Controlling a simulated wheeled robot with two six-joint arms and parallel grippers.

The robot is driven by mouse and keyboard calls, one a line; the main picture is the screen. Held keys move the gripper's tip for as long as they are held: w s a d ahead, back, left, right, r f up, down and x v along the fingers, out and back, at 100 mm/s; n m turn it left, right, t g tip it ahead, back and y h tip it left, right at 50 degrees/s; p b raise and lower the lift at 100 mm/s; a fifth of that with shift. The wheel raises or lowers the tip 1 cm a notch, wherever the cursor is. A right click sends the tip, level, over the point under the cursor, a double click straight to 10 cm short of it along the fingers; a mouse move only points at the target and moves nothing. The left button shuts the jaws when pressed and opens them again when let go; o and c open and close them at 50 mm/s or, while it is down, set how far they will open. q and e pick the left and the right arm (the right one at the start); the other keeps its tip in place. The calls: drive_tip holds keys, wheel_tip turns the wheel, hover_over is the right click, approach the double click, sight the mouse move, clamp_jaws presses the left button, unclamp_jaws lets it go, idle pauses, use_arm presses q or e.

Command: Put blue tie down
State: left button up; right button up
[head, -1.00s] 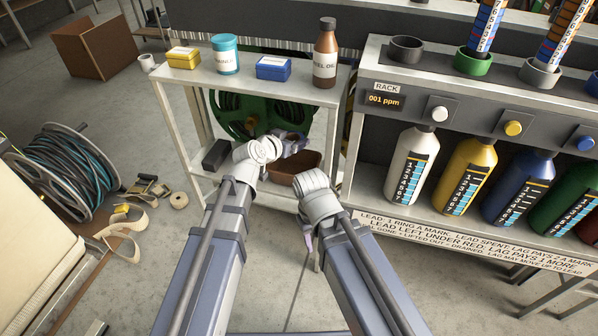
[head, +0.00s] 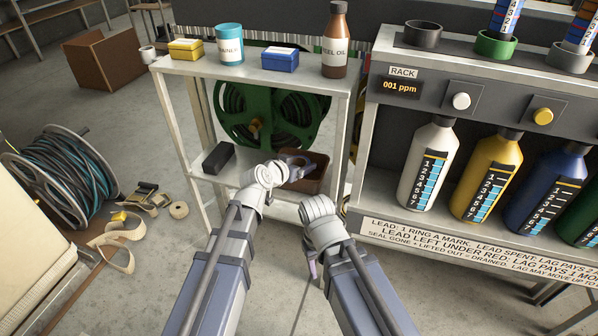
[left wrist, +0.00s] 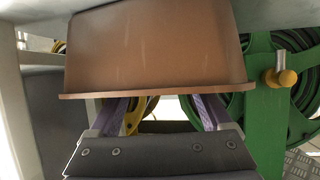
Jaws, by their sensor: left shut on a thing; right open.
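My left gripper (head: 303,165) is over the brown bin (head: 318,186) on the lower shelf of the white rack. In the left wrist view the brown bin (left wrist: 155,50) fills the upper middle, and its rim hides the tips of my purple fingers. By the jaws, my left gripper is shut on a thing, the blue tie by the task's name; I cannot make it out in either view. My right gripper (head: 312,268) is low in front of the rack, mostly hidden behind my own wrist; it is open, and nothing shows in it.
A black box (head: 217,157) lies left of the bin. A green reel (head: 265,115) stands behind. The top shelf holds a yellow box (head: 186,50), a teal tin (head: 229,45), a blue box (head: 280,60) and a brown bottle (head: 335,45). Bottles stand at right.

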use_arm(q)
drive_tip(key=shift+f, duration=0.3)
use_arm(e)
drive_tip(key=shift+f, duration=0.3)
use_arm(q)
drive_tip(key=shift+f+b, duration=0.45)
drive_tip(key=shift+f, duration=0.05)
use_arm(e)
drive_tip(key=shift+f, duration=0.5)
use_arm(q)
drive_tip(key=shift+f, duration=0.1)
use_arm(e)
drive_tip(key=shift+f, duration=0.1)
use_arm(q)
drive_tip(key=o, duration=1)
drive_tip(key=shift+s, duration=0.1)
drive_tip(key=shift+o, duration=0.7)
drive_tip(key=shift+f, duration=0.1)
